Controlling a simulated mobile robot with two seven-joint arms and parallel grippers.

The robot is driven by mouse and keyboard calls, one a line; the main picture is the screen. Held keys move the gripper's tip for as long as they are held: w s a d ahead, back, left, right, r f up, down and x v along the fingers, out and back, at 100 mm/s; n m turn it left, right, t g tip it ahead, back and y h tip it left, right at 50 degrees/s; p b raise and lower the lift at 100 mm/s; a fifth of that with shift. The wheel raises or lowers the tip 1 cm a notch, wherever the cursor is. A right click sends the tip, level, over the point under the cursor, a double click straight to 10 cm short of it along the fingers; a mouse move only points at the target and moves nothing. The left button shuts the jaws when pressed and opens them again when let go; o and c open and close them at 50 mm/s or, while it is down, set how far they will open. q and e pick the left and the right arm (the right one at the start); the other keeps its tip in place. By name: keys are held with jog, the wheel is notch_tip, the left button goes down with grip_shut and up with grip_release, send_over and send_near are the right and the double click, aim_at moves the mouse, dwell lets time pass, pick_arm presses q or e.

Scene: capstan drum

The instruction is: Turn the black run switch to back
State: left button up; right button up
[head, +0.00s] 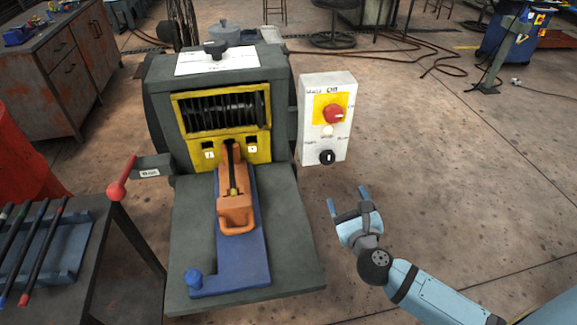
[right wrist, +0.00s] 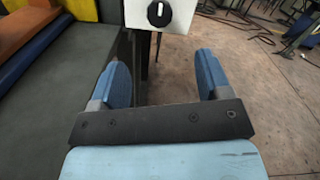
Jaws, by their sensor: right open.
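The black run switch (head: 327,157) is a round knob with a white mark, low on the white control box (head: 312,90) at the machine's right side. In the right wrist view the switch (right wrist: 159,14) shows at the top, its white mark standing about upright. My right gripper (head: 348,198) is open and empty, below and a little right of the switch and apart from it. In the right wrist view its two blue fingers (right wrist: 164,82) are spread, with the switch beyond them. My left gripper is not in view.
A red knob (head: 334,113) on a yellow plate sits above the switch. The grey machine (head: 290,240) with its orange tool (head: 236,213) stands left of my right gripper. A dark table (head: 95,240) with rods is at the left.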

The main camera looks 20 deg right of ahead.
aim_at(329, 161)
jog(key=shift+m, duration=0.7)
jog(key=x, duration=0.9)
jog(key=f+x, duration=0.1)
jog(key=x, duration=0.4)
jog(key=shift+w+d, duration=0.1)
jog(key=shift+w, duration=0.15)
jog(key=shift+c, duration=0.2)
jog(key=c, duration=0.9)
